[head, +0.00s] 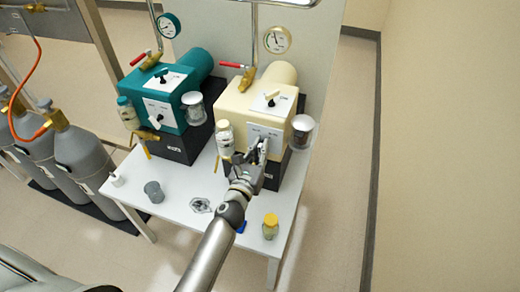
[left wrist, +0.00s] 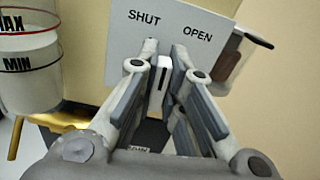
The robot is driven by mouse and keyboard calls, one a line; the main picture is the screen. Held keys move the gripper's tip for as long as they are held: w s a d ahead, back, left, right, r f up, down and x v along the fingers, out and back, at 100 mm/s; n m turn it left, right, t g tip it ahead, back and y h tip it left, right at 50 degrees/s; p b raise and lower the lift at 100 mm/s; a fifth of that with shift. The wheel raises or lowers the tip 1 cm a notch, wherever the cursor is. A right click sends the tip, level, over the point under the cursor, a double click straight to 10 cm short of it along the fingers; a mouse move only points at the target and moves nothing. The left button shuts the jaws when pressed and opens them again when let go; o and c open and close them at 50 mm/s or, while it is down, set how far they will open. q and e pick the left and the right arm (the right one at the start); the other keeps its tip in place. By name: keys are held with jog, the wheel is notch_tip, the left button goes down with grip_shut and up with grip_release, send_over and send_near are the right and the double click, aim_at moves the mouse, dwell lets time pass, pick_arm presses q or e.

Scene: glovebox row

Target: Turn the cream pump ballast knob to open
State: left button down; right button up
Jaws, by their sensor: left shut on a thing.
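The cream pump (head: 238,103) stands at the back right of the white table in the head view. Its front plate (head: 265,131) also fills the top of the left wrist view, with SHUT (left wrist: 143,17) at left and OPEN (left wrist: 197,33) at right. The ballast knob (left wrist: 157,84) is a pale block with a dark line, below these words. My left gripper (head: 262,146) is at the plate, its fingers (left wrist: 163,78) shut on the knob. The knob's line points roughly up, between the two words. The fingers hide much of the knob. My right gripper is out of view.
A teal pump (head: 165,90) stands to the left. Clear jars (head: 226,140) (head: 302,130) flank the cream pump's front. A yellow-capped bottle (head: 270,226) and a grey cup (head: 154,192) stand on the table (head: 180,212). Grey gas cylinders (head: 82,155) are at far left.

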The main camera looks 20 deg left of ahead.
pick_arm(q)
jog(key=shift+m, duration=0.4)
jog(key=c, duration=1.5)
grip_release()
jog(key=shift+w+r, duration=0.1)
jog(key=shift+r, duration=1.2)
notch_tip(320, 180, up, 7)
jog(key=shift+r, duration=0.2)
